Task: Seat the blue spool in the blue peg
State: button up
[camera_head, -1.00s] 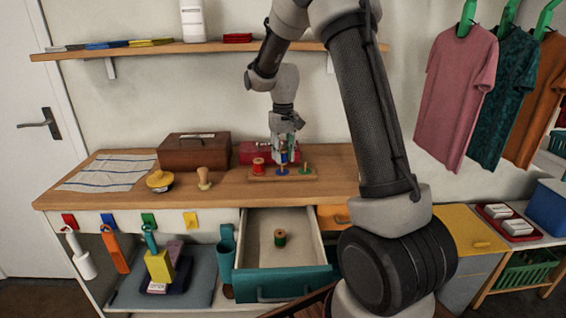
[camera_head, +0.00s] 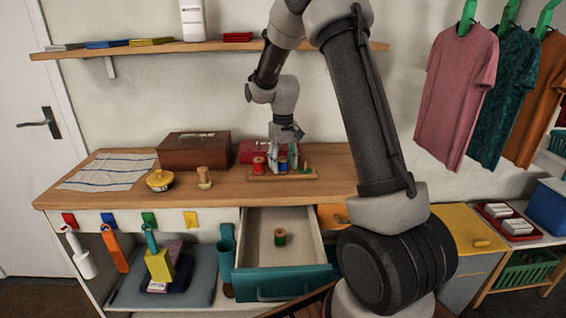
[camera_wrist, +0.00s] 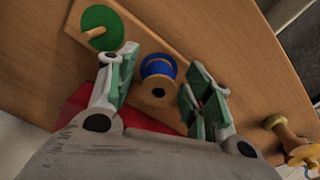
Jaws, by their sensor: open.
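The blue spool (camera_head: 283,163) stands on the wooden peg board (camera_head: 309,178), at the middle peg. In the wrist view the spool's wooden end (camera_wrist: 158,93) faces me, with blue around it. My gripper (camera_head: 284,168) is open, its fingers on either side of the spool, with gaps visible in the wrist view. The blue peg is hidden by the spool and fingers; the fit at its base cannot be made out. The red spool (camera_head: 259,164) stands to the left on the board. The green peg (camera_wrist: 97,31) is bare on its green disc.
Behind the board are a red box (camera_head: 250,151) and a brown box (camera_head: 193,152). A wooden-handled stamp (camera_head: 204,177) and a yellow round item (camera_head: 160,180) stand to the left. The open drawer (camera_head: 300,254) below holds a green spool (camera_head: 280,237).

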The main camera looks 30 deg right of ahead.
aim_at(283, 172)
notch_tip(283, 172, up, 12)
jog(key=s+r+t, duration=0.1)
jog(key=s+r, duration=0.6)
jog(key=s, duration=0.2)
jog(key=s+t, duration=0.3)
jog(key=s, duration=2)
jog(key=shift+a+f, duration=0.35)
jog(key=shift+a, duration=0.05)
